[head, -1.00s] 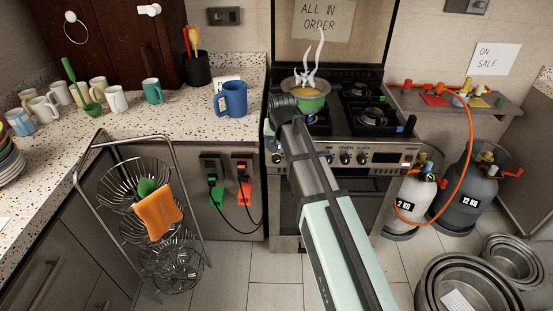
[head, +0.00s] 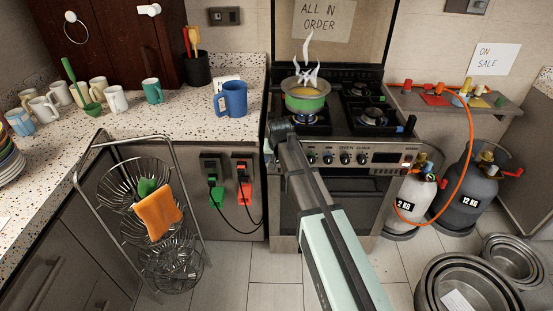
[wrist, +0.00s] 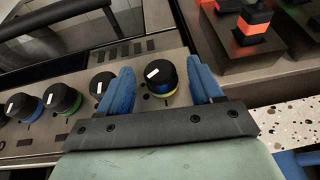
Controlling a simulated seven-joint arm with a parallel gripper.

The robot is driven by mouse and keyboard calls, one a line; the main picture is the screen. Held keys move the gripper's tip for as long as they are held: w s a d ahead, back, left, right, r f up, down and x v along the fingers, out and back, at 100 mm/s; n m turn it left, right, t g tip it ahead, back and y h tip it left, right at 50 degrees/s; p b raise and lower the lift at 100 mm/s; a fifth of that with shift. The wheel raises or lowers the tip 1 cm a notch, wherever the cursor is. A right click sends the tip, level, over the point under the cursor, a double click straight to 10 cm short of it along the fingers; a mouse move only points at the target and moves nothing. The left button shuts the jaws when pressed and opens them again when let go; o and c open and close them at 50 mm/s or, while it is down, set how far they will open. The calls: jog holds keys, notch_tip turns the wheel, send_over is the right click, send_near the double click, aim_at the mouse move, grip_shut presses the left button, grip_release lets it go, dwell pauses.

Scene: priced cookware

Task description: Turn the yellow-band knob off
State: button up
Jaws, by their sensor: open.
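The yellow-band knob (wrist: 161,74) has a black cap with a white mark and shows between my fingers in the wrist view. In the head view my gripper (head: 280,128) is at the left end of the stove front (head: 375,155), and my arm hides the knob there.
Other knobs sit along the panel, including a green-band knob (wrist: 63,98) and a blue-band knob (wrist: 24,107). A steaming green pot (head: 305,97) stands on the stove above. Plugs in sockets (wrist: 250,20) are close to the right in the wrist view.

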jog(key=c, duration=1.1)
jog(key=shift+o, duration=0.2)
jog(key=shift+a, duration=0.1)
jog(key=h, duration=0.2)
jog(key=shift+w+a+n+h, duration=0.1)
jog(key=shift+a+n+h, duration=0.15)
jog(key=shift+n+h, duration=0.15)
jog(key=h, duration=0.2)
jog(key=shift+a+f+h, duration=0.15)
jog(key=shift+h, duration=0.15)
jog(key=h, duration=0.2)
jog(key=n+h, duration=0.1)
jog(key=shift+a+f+h, duration=0.15)
jog(key=shift+a+h, duration=0.05)
jog(key=shift+h, duration=0.2)
jog(key=shift+f+n+t+h, duration=0.1)
jog(key=shift+n+t+h, duration=0.25)
jog(key=shift+h, duration=0.55)
